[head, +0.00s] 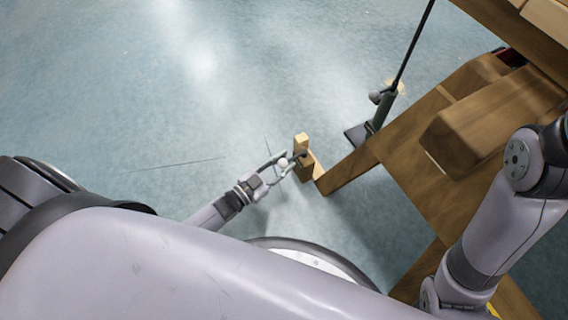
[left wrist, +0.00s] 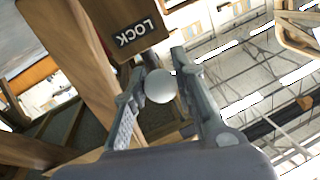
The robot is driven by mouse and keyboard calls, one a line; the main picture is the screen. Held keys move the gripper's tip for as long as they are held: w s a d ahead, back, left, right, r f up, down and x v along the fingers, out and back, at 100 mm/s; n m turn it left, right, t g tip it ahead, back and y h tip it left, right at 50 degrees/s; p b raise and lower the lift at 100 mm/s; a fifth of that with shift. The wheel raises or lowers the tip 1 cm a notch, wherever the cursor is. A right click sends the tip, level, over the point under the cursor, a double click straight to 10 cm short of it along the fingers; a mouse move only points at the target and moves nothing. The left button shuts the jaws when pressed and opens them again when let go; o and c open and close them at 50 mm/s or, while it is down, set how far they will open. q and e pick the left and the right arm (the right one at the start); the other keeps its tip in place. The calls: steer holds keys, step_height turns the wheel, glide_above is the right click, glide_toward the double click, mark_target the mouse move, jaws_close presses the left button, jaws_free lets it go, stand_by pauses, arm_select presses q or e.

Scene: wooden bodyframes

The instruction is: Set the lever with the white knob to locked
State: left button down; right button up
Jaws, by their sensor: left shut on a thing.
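The white knob (head: 283,163) is at the end of a short dark lever by a small wooden block (head: 302,143). My left gripper (head: 287,160) is shut on the knob. In the left wrist view the knob (left wrist: 160,87) sits between the two fingers of my left gripper (left wrist: 158,66). Behind it, the wooden block (left wrist: 122,15) carries a dark label reading LOCK (left wrist: 136,34), seen upside down. The dark lever (left wrist: 152,60) shows only in part. My right arm shows at the right of the head view, but its gripper is out of sight.
A wooden frame (head: 410,150) fills the right side of the head view, with a beam running to the small block. A dark pole with a green-grey lower part (head: 383,108) stands beside the frame. The bluish floor (head: 150,90) on the left is clear.

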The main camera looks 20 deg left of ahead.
arm_select(q)
steer(key=c, duration=1.6)
jaws_free()
steer(key=shift+c, duration=0.2)
steer(key=o, duration=0.3)
steer(key=shift+o, duration=0.2)
steer(key=v, duration=1.2)
